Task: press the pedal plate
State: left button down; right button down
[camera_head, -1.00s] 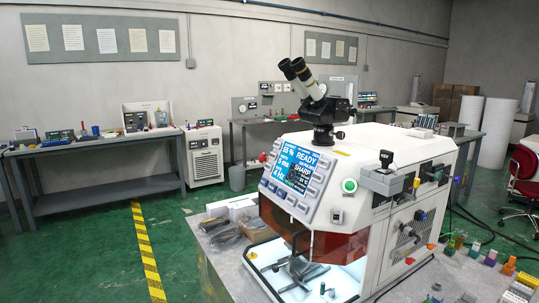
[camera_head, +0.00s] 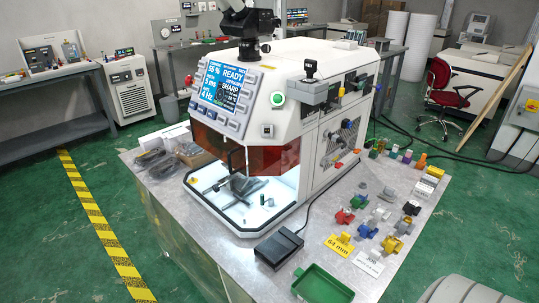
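The pedal plate (camera_head: 279,248) is a flat black foot pedal lying on the grey metal bench top, in front of the white machine (camera_head: 300,130). A black cable runs from it up along the machine's right side. The machine's screen (camera_head: 228,88) shows READY and SHARP. Neither of my grippers is in view. Nothing touches the pedal.
A green tray (camera_head: 322,285) sits just right of the pedal at the bench's front. Several small coloured parts and yellow and white labels (camera_head: 339,246) lie to the right. Bagged items (camera_head: 155,162) lie left of the machine. Open green floor lies to the left.

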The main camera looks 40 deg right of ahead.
aim_at(275, 248)
jog(key=z, duration=1.2)
